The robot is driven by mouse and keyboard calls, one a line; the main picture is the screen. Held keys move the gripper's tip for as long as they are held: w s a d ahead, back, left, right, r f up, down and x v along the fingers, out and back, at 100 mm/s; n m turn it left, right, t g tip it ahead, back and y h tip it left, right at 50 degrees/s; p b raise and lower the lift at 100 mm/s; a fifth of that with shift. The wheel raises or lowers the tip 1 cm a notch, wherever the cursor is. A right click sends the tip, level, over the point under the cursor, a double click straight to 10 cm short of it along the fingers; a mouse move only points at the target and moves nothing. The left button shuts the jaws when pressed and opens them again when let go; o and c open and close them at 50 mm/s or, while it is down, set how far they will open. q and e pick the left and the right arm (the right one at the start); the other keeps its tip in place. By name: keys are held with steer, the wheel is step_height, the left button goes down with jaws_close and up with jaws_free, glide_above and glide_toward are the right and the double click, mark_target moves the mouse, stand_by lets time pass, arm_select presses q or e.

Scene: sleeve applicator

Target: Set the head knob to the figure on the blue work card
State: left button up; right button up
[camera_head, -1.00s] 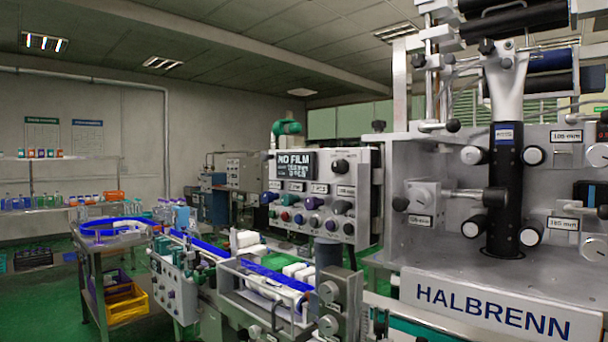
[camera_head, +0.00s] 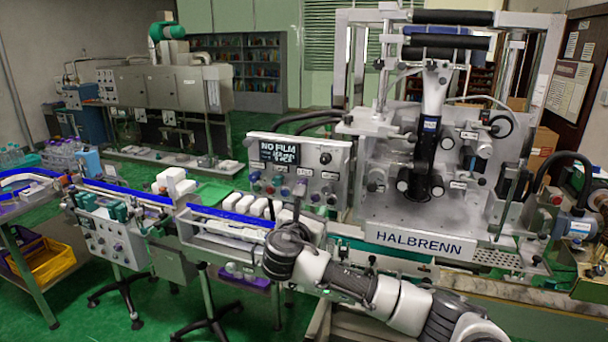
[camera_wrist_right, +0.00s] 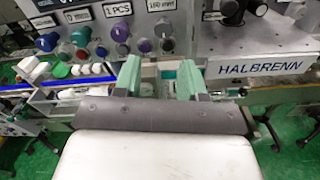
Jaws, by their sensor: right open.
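The Halbrenn machine head (camera_head: 425,195) stands at centre right in the head view, with a black column and several knobs beside small white labels. The control panel (camera_head: 335,160) left of it has a NO FILM display and coloured knobs. I cannot make out a blue work card. My right gripper (camera_head: 290,228) is in front of the panel's lower edge. In the right wrist view its green fingers (camera_wrist_right: 160,80) are apart and empty, below a purple knob (camera_wrist_right: 142,45).
A conveyor with blue rails (camera_head: 232,217) and white blocks runs left of the machine. A yellow crate (camera_head: 52,262) sits on a cart at far left. A motor unit (camera_head: 578,225) stands at far right. Green floor is open at lower left.

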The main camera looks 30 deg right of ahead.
mark_target(326, 191)
steer(key=p+x, duration=0.3)
steer(key=x, duration=0.6)
steer(key=shift+d+r, duration=0.15)
steer(key=shift+d, duration=0.25)
steer(key=shift+f+p+x, duration=0.2)
steer(key=shift+p+x, duration=0.25)
steer(key=shift+x, duration=0.6)
steer(key=shift+s, duration=0.1)
steer(key=c, duration=0.6)
steer(key=shift+c, duration=0.2)
